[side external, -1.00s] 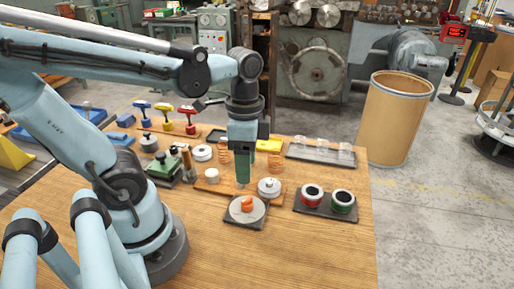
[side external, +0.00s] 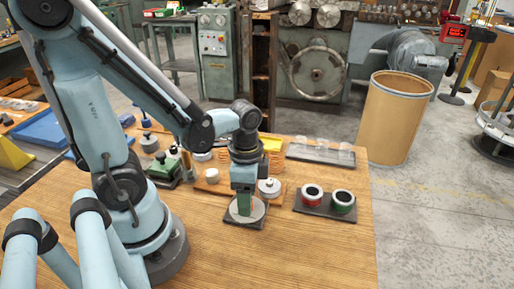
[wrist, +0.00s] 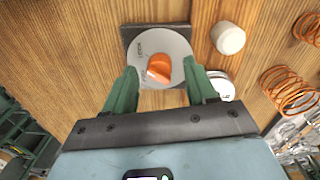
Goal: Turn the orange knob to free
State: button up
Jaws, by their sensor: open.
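The orange knob (wrist: 159,68) sits in the middle of a pale round dial (wrist: 176,44) on a dark square base (wrist: 129,34), seen from above in the wrist view. Lettering shows on the dial, but it is too small to read surely. My gripper (wrist: 160,82) is open, with its green fingers on either side of the knob and apart from it. In the side view my gripper (side external: 244,208) points down over the dial, and the knob is hidden behind the fingers. The dial's rim (side external: 237,218) and base (side external: 260,222) still show.
A dark tray (side external: 325,205) with a red and a green ringed cup stands to the right. A white cylinder (wrist: 228,38) and copper springs (wrist: 290,90) lie near the dial. The table front (side external: 270,260) is clear.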

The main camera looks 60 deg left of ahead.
jog(key=shift+f, duration=0.35)
